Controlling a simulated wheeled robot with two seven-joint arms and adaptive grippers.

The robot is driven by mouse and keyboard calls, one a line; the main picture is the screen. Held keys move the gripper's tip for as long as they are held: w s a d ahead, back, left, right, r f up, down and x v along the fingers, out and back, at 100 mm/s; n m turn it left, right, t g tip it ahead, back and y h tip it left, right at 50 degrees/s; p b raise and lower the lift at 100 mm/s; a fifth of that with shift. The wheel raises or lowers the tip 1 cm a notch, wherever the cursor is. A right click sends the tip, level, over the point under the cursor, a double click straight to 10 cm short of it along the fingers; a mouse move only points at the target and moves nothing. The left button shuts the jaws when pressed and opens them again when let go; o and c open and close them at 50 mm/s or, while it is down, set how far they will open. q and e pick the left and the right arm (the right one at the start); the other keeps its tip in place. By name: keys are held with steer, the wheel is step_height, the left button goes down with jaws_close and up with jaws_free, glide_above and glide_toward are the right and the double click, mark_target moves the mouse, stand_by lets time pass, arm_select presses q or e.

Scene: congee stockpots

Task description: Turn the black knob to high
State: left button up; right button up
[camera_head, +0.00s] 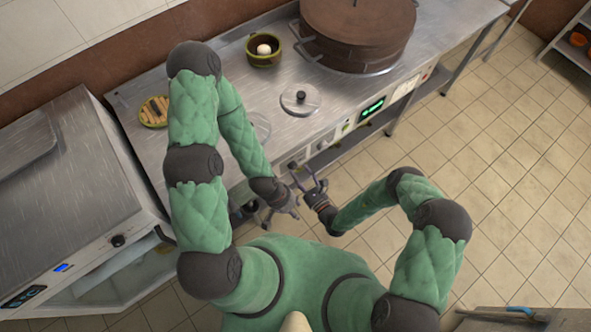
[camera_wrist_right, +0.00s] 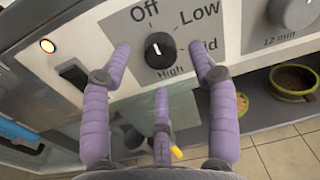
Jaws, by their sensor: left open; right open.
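The black knob (camera_wrist_right: 160,50) is on a grey dial plate on the front panel, marked Off, Low, Mid and High. Its white mark appears to point up, toward Off. My right gripper (camera_wrist_right: 160,62) is open, with purple fingers to the left and right of the knob and a third below it. The side fingers are apart from the knob in the picture; the depth gap is hard to tell. In the head view my right gripper (camera_head: 307,178) is at the counter's front. My left gripper (camera_head: 281,215) is open and empty, just below-left of it.
The steel counter (camera_head: 215,60) carries a large brown-lidded pot (camera_head: 358,30), a small lid (camera_head: 300,98) and a green bowl (camera_head: 264,50). Tiled floor at right is open.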

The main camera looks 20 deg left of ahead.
mark_target(293, 166)
steer(key=shift+x, duration=1.4)
steer(key=c, duration=1.2)
